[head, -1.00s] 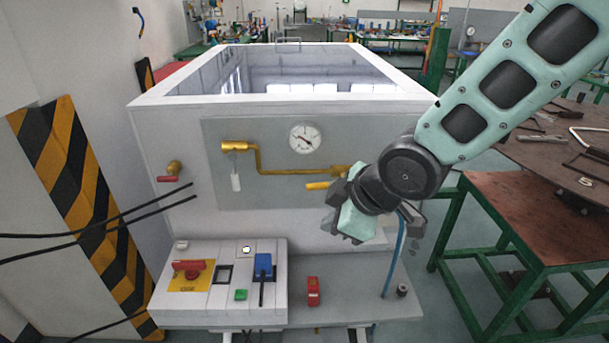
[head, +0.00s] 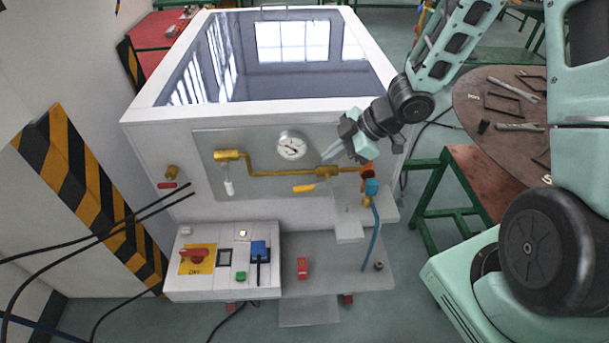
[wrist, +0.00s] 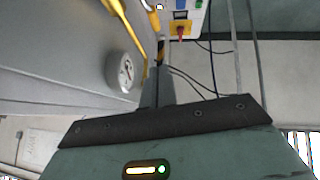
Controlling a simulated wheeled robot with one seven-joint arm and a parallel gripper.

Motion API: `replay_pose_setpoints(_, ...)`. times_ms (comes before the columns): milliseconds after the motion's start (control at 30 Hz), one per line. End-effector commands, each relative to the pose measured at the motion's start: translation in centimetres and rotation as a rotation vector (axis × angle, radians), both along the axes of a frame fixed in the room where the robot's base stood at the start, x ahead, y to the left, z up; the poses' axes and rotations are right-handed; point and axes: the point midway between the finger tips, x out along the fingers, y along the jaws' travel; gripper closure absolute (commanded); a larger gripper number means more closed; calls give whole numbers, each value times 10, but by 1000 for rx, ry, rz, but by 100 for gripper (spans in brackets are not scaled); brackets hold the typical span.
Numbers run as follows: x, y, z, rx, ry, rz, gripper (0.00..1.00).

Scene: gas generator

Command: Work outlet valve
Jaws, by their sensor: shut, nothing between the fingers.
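A brass pipe (head: 270,173) runs across the grey front panel of the white generator. Near its right end is a valve body (head: 326,171) with a yellow lever (head: 304,188) lying roughly level, pointing left, just below the pipe. Right of it is an orange fitting (head: 367,171) with a blue connector and hose. My gripper (head: 328,154) is shut and empty, close to the pipe's right part, just above the valve in the head view; contact cannot be told. In the wrist view its closed fingers (wrist: 158,80) point up the picture, with part of the yellow pipe (wrist: 135,42) beside them.
A round gauge (head: 292,146) is on the panel left of my gripper; it also shows in the wrist view (wrist: 126,74). A control box (head: 222,268) with a red switch stands below left. Black cables hang at left. A round-topped table (head: 500,105) stands right.

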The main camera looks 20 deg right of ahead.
Motion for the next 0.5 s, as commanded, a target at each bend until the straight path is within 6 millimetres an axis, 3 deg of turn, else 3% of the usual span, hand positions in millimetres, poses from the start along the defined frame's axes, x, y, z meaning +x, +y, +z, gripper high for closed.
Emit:
replay_pose_setpoints(400,27,50,-67,-1,3,4,100)
replay_pose_setpoints(500,29,45,-79,-2,4,1,100)
